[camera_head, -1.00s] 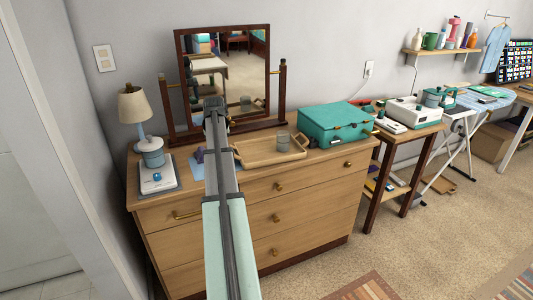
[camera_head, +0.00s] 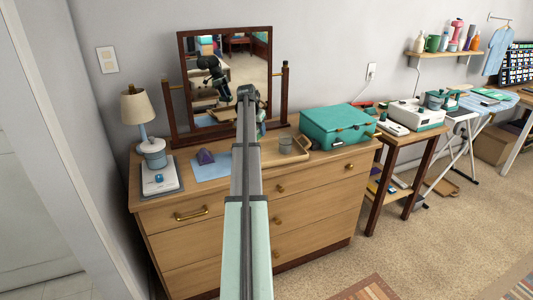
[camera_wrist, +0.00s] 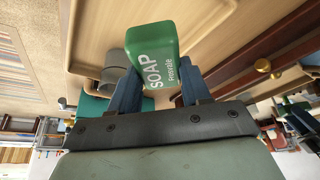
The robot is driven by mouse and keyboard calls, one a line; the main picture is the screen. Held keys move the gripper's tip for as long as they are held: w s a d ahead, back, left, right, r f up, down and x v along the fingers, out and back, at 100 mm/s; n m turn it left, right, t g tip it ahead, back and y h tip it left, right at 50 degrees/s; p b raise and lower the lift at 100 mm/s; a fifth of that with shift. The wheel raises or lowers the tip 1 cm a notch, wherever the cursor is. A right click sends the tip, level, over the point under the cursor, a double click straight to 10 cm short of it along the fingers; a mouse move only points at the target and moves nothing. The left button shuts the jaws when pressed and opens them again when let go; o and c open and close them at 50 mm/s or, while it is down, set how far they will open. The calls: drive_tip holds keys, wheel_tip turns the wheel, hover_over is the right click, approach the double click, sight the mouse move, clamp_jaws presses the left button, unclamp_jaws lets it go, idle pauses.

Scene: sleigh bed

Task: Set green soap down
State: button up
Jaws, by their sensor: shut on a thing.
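The green soap (camera_wrist: 152,55), a green block with white "SOAP" lettering, is between the two blue-grey fingers of my gripper (camera_wrist: 158,88) in the wrist view. My gripper is shut on it. In the head view my arm reaches over the dresser, and the gripper hangs near the mirror, mostly hidden behind the arm. The soap is not clear there. The wooden tray (camera_head: 306,149) lies on the dresser top and also shows behind the soap in the wrist view (camera_wrist: 100,35). The gap between soap and tray cannot be judged.
A purple object (camera_head: 206,157) sits on a blue sheet (camera_head: 212,171) to the left, near a white scale (camera_head: 160,181) and lamp (camera_head: 137,107). The mirror (camera_head: 180,90) stands behind.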

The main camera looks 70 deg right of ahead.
wheel_tip(320, 180, down, 10)
drive_tip(key=shift+r, duration=0.15)
idle(0.4)
drive_tip(key=o, duration=1.1)
drive_tip(key=v, duration=1.2)
drive_tip(key=shift+r, duration=0.1)
